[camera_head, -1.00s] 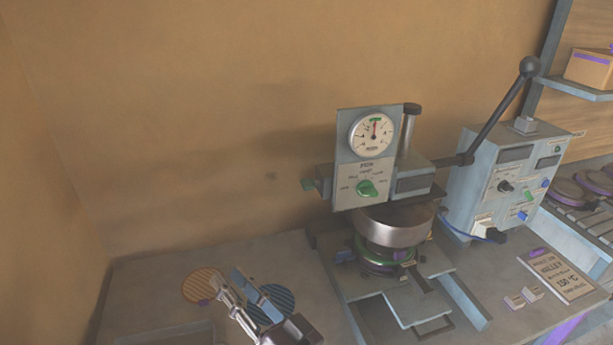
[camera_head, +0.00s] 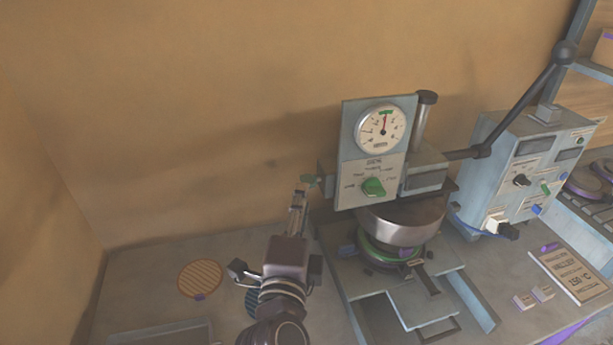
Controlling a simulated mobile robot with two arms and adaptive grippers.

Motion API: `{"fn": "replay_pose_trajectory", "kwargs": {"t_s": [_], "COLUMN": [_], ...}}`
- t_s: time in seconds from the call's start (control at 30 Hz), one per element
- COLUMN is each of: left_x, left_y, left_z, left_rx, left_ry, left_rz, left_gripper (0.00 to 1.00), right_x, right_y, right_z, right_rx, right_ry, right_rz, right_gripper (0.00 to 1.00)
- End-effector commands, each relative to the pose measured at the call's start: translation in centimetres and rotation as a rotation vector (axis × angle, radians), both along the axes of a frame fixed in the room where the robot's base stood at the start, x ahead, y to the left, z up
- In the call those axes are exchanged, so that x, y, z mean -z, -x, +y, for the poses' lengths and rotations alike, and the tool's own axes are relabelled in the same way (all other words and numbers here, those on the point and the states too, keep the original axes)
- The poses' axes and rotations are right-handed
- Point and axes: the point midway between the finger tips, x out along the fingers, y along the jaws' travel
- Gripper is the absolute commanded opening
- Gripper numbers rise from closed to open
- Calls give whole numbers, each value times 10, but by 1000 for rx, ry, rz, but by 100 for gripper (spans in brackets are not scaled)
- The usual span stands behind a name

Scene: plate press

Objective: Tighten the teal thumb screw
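The teal thumb screw (camera_head: 311,180) sticks out from the left side of the press head (camera_head: 370,180), below and left of the round dial. My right gripper (camera_head: 300,190) comes up from below, with its fingertips right at the screw's lower left. The fingers overlap one another from this angle, so the gap between them is hidden. I cannot tell whether they touch the screw. My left gripper is not in view.
A green knob (camera_head: 374,187) is on the press front, above a round metal platen (camera_head: 405,222). A long black lever (camera_head: 525,100) rises to the right, by a grey control box (camera_head: 530,165). An orange striped disc (camera_head: 200,279) lies on the bench at left.

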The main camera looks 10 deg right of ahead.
Motion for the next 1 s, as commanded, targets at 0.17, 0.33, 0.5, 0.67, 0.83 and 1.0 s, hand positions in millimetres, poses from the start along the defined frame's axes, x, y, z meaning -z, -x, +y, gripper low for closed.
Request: {"fn": "replay_pose_trajectory", "kwargs": {"t_s": [0.17, 0.33, 0.5, 0.67, 0.83, 1.0], "left_x": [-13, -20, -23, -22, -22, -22], "left_y": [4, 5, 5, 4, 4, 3], "left_z": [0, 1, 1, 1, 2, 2], "left_rx": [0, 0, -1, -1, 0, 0], "left_ry": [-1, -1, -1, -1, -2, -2], "left_rz": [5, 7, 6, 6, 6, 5], "left_gripper": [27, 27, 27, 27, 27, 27], "right_x": [-5, -3, -2, -1, -1, -1], "right_y": [-28, -51, -62, -63, -63, -63], "right_z": [-11, -20, -24, -25, -25, -25], "right_rx": [2, 2, 1, 1, 1, 1], "right_ry": [5, 3, 3, 1, 1, 1], "right_rz": [-2, -3, -3, -3, -3, -3], "right_gripper": [25, 25, 25, 25, 19, 0]}}
